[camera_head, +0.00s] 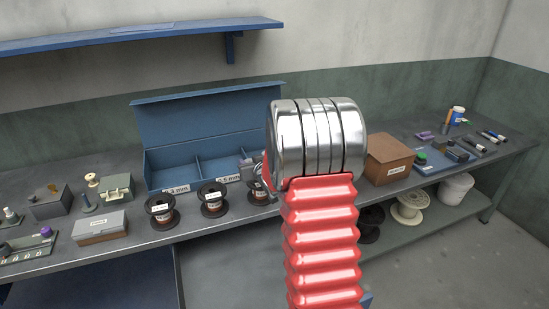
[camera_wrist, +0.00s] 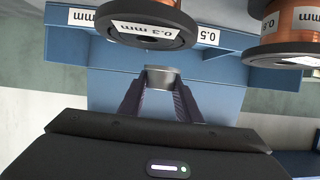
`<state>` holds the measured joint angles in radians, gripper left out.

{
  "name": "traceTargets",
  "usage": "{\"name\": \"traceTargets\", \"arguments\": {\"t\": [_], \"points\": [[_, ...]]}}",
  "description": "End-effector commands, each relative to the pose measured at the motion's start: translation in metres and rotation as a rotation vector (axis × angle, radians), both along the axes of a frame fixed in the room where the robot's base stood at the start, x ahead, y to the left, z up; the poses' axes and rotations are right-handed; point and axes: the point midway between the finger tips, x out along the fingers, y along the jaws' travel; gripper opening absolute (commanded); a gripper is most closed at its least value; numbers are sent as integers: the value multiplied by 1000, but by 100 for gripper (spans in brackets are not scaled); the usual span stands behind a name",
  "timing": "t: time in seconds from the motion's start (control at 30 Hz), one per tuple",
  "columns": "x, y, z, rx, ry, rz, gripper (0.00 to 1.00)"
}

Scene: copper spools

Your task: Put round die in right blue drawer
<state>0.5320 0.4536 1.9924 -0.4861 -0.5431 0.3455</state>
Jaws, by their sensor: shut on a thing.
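My gripper (camera_wrist: 160,98) is shut on a small grey round die (camera_wrist: 160,74), held between the two dark fingertips in the wrist view. The blue box's inner surface lies behind it in that view. In the head view my red and chrome arm covers the middle, and I cannot make out the die. A blue panel (camera_head: 90,290) shows below the bench at the left, and a small blue piece (camera_head: 367,298) shows low beside my arm. I cannot tell whether either is the right drawer.
The open blue box (camera_head: 205,105) stands on the bench with its lid raised. Copper spools (camera_head: 161,212) stand in front; one labelled 0.3 mm (camera_wrist: 145,22) is near my gripper. A brown box (camera_head: 389,155) and white bucket (camera_head: 455,189) are at right.

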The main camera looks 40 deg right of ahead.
Motion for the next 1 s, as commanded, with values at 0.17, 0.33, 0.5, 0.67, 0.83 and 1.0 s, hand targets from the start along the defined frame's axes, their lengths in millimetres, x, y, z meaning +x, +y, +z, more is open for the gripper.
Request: {"name": "traceTargets", "arguments": {"t": [0.17,0.33,0.5,0.67,0.83,1.0], "points": [[6,65,2,2,-5,59,0],[4,122,2,3,-5,107,0],[-4,176,1,0,-2,154,0],[-15,223,0,-3,3,195,0],[-33,270,-2,-10,10,238,0],[-49,303,-4,-17,17,270,0]]}}
